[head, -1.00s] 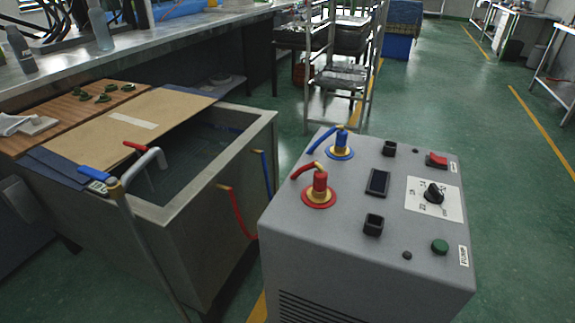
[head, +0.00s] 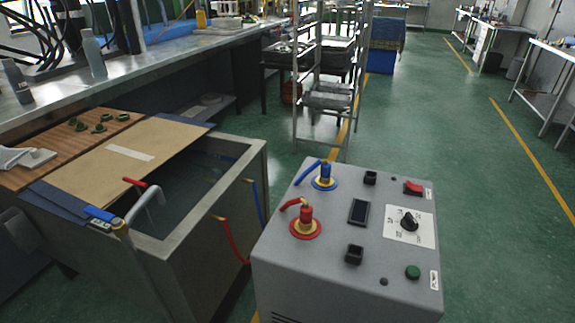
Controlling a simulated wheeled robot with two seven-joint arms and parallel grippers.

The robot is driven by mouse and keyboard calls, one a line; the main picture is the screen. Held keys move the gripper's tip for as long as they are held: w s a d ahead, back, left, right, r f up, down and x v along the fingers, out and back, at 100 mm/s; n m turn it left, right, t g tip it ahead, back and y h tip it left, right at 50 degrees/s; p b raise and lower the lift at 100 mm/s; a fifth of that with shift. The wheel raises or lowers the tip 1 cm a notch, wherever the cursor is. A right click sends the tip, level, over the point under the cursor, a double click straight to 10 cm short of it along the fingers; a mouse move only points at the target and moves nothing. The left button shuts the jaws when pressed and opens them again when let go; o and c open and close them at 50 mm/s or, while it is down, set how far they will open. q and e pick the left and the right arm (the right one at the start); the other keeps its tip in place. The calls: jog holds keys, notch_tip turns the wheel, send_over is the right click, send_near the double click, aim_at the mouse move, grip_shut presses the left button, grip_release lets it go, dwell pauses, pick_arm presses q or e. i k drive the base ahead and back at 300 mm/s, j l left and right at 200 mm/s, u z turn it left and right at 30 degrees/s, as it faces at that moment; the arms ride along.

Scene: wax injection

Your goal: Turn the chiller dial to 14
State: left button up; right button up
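The chiller (head: 330,260) is a grey box at the lower middle right of the head view. Its black dial (head: 409,222) sits on a white scale plate (head: 425,232) on the right of the top panel. The scale's numbers are too small to read, so I cannot tell the setting. A dark display (head: 358,212) is left of the dial, a red switch (head: 413,188) behind it and a green button (head: 412,272) in front of it. Neither of my grippers is in view.
A metal water tank (head: 255,165) stands left of the chiller, partly covered by a brown board (head: 105,165). Red and blue hoses (head: 232,243) lie between them. A long workbench (head: 150,60) runs along the left, and a metal rack (head: 328,95) stands behind. Green floor (head: 450,120) is clear at right.

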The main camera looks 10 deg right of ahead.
aim_at(408, 224)
jog(key=z, duration=0.9)
jog(key=l+u, duration=0.15)
jog(key=l, duration=0.1)
